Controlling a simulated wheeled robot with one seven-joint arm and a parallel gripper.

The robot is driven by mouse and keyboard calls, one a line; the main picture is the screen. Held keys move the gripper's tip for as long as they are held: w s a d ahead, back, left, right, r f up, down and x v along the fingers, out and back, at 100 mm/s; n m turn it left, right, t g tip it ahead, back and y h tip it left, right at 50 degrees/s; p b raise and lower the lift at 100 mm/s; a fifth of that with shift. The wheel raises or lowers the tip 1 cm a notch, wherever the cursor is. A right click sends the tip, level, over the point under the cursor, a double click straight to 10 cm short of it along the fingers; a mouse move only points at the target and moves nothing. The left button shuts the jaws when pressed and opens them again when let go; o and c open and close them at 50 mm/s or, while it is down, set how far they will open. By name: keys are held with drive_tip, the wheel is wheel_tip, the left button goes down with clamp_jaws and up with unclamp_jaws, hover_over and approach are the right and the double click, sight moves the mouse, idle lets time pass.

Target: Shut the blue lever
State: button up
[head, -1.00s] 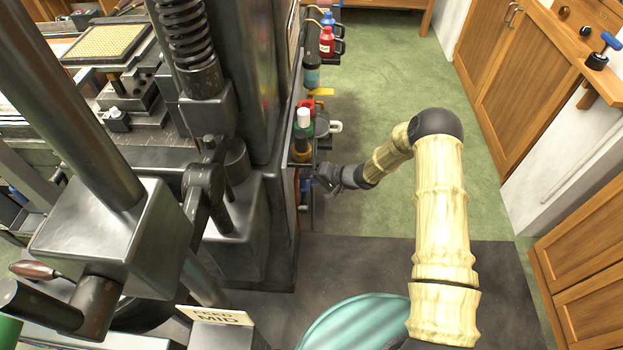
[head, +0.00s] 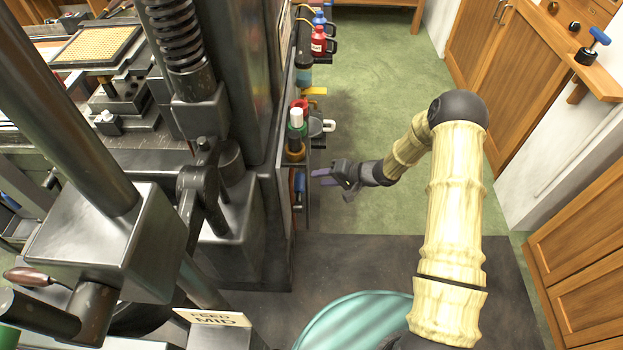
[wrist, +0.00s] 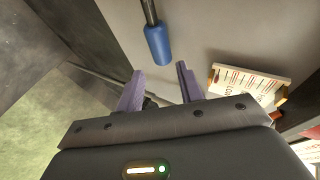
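The blue lever has a blue grip (wrist: 158,45) on a dark rod and shows in the wrist view, against a grey panel. In the head view its blue part (head: 299,182) shows on the machine's side, below the shelf with bottles. My gripper (wrist: 160,82) is open in the wrist view, its two purple fingers apart with nothing between them. The grip lies just beyond the fingertips, not touching them as far as I can see. In the head view my gripper (head: 334,177) is just right of the machine's side.
A white label card (wrist: 248,83) is on the panel right of the fingers. A blue-handled clamp (head: 599,37) sits on the right ledge. Green floor (head: 385,90) is clear right of the machine.

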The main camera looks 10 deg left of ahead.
drive_tip(key=v, duration=0.9)
drive_tip(key=shift+r+p, duration=0.1)
drive_tip(key=shift+p, duration=0.2)
drive_tip(key=s+d+r+t+h+p, duration=0.1)
drive_tip(key=d+r+t+h+p, duration=0.3)
drive_tip(key=r, duration=0.6)
drive_tip(key=s+d+r+h+p, duration=0.1)
drive_tip(key=d+r+h+p, duration=0.2)
drive_tip(key=d+r+h, duration=0.45)
drive_tip(key=s+r+g+p, duration=0.2)
drive_tip(key=s+r, duration=0.4)
drive_tip(key=s, duration=0.3)
drive_tip(key=s+r+n+g+p, duration=0.1)
drive_tip(key=s+r+g+p, duration=0.1)
drive_tip(key=s+r, duration=0.4)
drive_tip(key=s, duration=0.4)
drive_tip(key=shift+a+r, duration=0.2)
drive_tip(key=shift+a, duration=0.2)
